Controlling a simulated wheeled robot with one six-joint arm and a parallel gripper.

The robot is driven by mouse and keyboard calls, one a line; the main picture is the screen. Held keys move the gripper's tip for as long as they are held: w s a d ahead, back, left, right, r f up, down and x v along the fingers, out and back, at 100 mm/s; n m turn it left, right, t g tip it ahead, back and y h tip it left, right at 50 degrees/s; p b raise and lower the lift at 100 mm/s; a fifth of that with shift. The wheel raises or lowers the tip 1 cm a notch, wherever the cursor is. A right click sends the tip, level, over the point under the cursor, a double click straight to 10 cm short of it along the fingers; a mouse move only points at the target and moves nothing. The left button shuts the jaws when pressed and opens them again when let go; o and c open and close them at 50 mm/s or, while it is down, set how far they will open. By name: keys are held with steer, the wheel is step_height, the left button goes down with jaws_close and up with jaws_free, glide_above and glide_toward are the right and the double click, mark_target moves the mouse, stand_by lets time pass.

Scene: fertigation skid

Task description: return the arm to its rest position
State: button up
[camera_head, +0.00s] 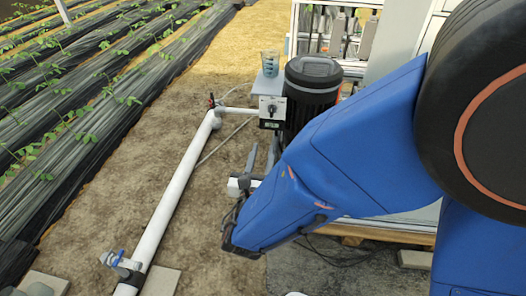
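My blue arm (350,140) comes in from the right edge and reaches down and left to its dark wrist end (240,235). My gripper (262,155) shows beyond the forearm as two grey fingers pointing up in the picture. The fingers stand apart, and I see nothing between them. The forearm hides part of the gripper's base. A small white part (240,185) shows beside it, and I cannot tell whether it belongs to the gripper or to the pipework.
Bare soil (195,240) lies left.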

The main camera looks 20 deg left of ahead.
steer(key=w+d+r+m+g+h, duration=0.15)
steer(key=w+d+m+h, duration=0.25)
steer(key=d, duration=0.5)
steer(key=w+d+r+m+h, duration=0.2)
steer(key=w+d+m+h, duration=0.25)
steer(key=d, duration=0.55)
steer(key=d+r+m+g+h, duration=0.1)
steer(key=d+m+g+h, duration=0.55)
steer(key=d, duration=0.95)
steer(key=s+d+m+g+y, duration=0.2)
steer(key=s+d+m+g, duration=0.1)
steer(key=s+d+m, duration=0.4)
steer(key=s+d+m+g+y, duration=0.2)
steer(key=d+m, duration=0.2)
steer(key=d, duration=0.4)
steer(key=s+r+m+y, duration=0.2)
steer(key=s+m+y, duration=0.4)
steer(key=s+m, duration=0.5)
steer(key=shift+d+m+y, duration=0.3)
steer(key=shift+m, duration=0.6)
